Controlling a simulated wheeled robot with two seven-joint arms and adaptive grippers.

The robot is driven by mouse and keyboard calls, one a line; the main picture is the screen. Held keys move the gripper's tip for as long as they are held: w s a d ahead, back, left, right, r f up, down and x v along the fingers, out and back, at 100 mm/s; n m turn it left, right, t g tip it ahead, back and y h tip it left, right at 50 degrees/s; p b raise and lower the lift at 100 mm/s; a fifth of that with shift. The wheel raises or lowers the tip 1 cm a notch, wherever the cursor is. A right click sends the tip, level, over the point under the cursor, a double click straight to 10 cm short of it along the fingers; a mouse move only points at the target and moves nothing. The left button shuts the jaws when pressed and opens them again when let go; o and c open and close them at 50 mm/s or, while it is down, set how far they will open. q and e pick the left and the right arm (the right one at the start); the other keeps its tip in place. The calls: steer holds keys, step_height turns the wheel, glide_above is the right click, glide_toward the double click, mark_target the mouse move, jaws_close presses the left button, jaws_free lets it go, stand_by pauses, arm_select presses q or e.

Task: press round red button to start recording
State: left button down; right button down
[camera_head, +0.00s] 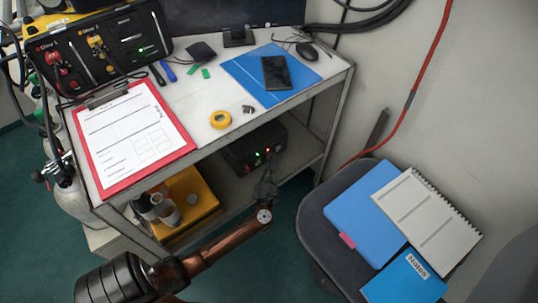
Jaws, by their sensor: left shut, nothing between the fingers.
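A black box (241,158) sits on the lower shelf of the metal table. Its front has a small green light (257,154) and a small red spot (268,150); they are too small to tell whether the red one is the round button. My left gripper (270,168) is shut and empty, its tip just below and in front of the box's front face. I cannot tell whether it touches the box. My right gripper is not in view.
The table top (205,125) holds a red clipboard (185,148), a blue folder (245,74) with a phone, yellow tape (220,120) and a diver panel (95,50). A yellow crate (195,205) stands lower left. A dark chair (318,215) with notebooks stands right.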

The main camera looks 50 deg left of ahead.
arm_select(q)
steer(key=shift+a+f, duration=0.1)
steer(key=shift+a, duration=0.15)
steer(key=shift+s+d, duration=0.1)
steer(key=shift+d, duration=0.05)
steer(key=shift+s+d+f, duration=0.1)
steer(key=shift+d+f, duration=0.05)
steer(key=shift+d, duration=0.55)
steer(key=shift+d, duration=0.1)
steer(key=shift+d, duration=0.25)
steer(key=shift+s+d, duration=0.1)
steer(key=shift+d, duration=2.1)
